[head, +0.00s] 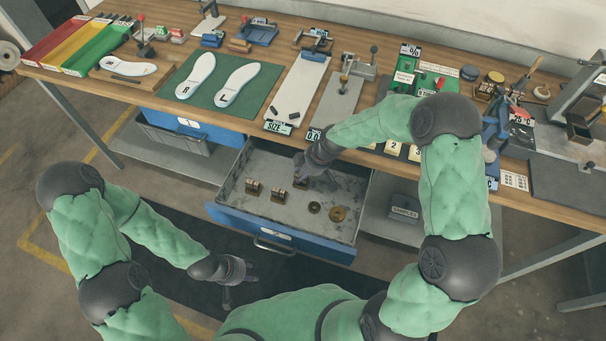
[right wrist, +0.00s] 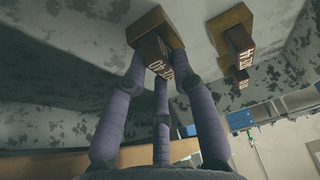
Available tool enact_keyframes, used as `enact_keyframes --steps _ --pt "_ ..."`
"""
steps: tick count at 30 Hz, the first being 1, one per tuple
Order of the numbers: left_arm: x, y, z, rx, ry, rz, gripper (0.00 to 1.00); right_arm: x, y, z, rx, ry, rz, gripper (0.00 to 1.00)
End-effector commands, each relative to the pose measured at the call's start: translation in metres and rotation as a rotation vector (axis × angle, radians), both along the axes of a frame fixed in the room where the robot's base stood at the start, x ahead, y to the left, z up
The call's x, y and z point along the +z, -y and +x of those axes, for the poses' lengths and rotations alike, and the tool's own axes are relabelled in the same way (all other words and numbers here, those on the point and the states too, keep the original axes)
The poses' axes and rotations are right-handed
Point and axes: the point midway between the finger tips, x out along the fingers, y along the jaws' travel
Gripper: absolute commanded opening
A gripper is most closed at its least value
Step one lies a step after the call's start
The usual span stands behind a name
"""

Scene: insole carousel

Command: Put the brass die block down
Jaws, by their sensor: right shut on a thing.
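My right gripper (head: 303,181) reaches down into the open blue drawer (head: 225,213). In the right wrist view its fingers (right wrist: 160,70) are shut around the brass die block (right wrist: 155,22), which has a dark brown part with pale digits. The block is close to the drawer's worn grey floor; whether it touches is unclear. In the head view the gripper hides most of it. Two similar blocks (head: 254,187) (head: 279,194) stand in the drawer to the left of my right gripper. My left gripper (head: 238,287) hangs empty in front of the drawer, its fingers apart.
The bench top (head: 272,60) above holds insoles on a green mat (head: 218,98) and several fixtures. The drawer's left front floor is bare.

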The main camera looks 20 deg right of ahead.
Motion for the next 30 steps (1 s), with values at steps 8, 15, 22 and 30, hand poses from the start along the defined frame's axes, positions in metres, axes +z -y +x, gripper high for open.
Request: enact_keyframes --steps 8,15,22,30 --pt "-0.003 0.000 0.000 0.000 0.001 0.000 0.40 -0.002 0.000 0.001 0.001 0.002 0.000 0.00" --pt "-0.002 0.000 0.000 0.000 0.001 0.000 0.40 -0.002 0.000 0.000 0.001 0.000 0.000 0.51" --pt "-0.001 0.000 0.000 0.000 0.000 0.000 0.40 0.000 0.000 0.000 0.001 0.000 0.000 0.51" --pt "0.011 0.000 0.000 0.000 0.001 0.000 0.40 0.031 0.010 -0.005 0.000 0.003 -0.001 0.51"
